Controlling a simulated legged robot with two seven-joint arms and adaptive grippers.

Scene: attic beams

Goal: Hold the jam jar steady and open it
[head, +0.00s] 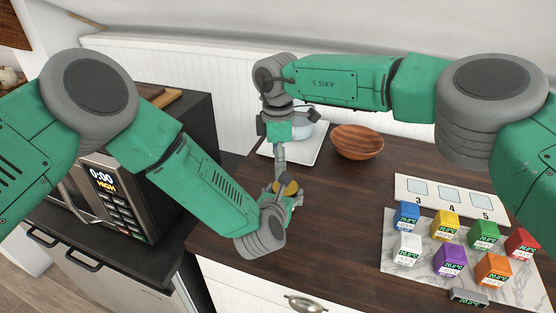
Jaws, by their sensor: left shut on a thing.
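The jam jar is mostly hidden; a small gold, lid-like round top (288,187) shows at the front left of the dark wood counter. My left gripper (279,192) is shut around the jar, and its fingers and wrist cover most of the jar's body. My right gripper (280,172) comes down from above and points at the gold top. Its grey fingers are close over the lid; I cannot tell whether they touch it or how far they are apart.
Behind are a white tray (313,153) with a pale bowl (303,130) and a wooden bowl (357,141). Right are a numbered white board (448,199) and a marble board (402,265) with several coloured cubes. A microwave (112,190) stands left. The counter's middle is clear.

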